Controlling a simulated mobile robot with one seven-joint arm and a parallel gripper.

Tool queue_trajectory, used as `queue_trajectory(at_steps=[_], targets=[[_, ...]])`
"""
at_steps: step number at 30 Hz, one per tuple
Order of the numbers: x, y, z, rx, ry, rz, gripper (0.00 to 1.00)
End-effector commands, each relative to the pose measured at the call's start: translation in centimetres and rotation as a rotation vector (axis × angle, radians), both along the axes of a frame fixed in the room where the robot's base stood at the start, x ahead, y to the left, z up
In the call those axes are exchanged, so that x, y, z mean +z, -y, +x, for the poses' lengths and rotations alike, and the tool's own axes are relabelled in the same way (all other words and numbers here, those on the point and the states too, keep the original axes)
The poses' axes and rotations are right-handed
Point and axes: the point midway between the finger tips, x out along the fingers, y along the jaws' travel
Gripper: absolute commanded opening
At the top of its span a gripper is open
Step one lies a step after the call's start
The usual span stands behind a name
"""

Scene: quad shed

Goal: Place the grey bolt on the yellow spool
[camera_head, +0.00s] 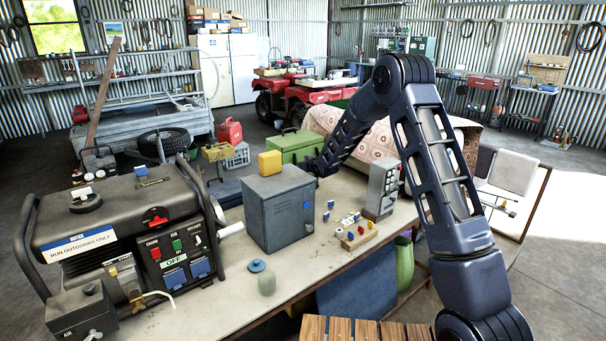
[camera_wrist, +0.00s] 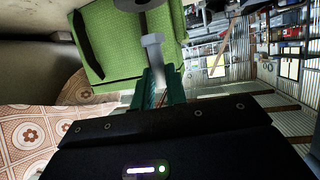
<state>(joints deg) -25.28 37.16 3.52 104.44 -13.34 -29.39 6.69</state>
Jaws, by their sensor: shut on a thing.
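A grey bolt (camera_wrist: 153,42) with a hexagonal head stands out from between the fingers of my gripper (camera_wrist: 160,82) in the wrist view. The fingers are shut on its shank. Behind the bolt is a green toolbox (camera_wrist: 108,45); I cannot judge the gap between them.
The grey cabinet (camera_head: 280,212) stands on the workbench (camera_head: 285,270), right of a generator (camera_head: 125,235). A grey control box (camera_head: 381,189) and a wooden board with small coloured parts (camera_head: 358,237) stand to its right. A patterned cloth (camera_wrist: 38,140) lies beside the gripper.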

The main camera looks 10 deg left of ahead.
Motion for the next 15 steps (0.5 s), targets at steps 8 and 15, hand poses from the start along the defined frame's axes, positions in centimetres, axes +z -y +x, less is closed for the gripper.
queue_trajectory(at_steps=[8, 15], targets=[[-3.3, 0.0, 0.0, 0.0, -0.001, -0.002, 0.0], [-3.3, 0.0, 0.0, 0.0, -0.001, -0.001, 0.0]])
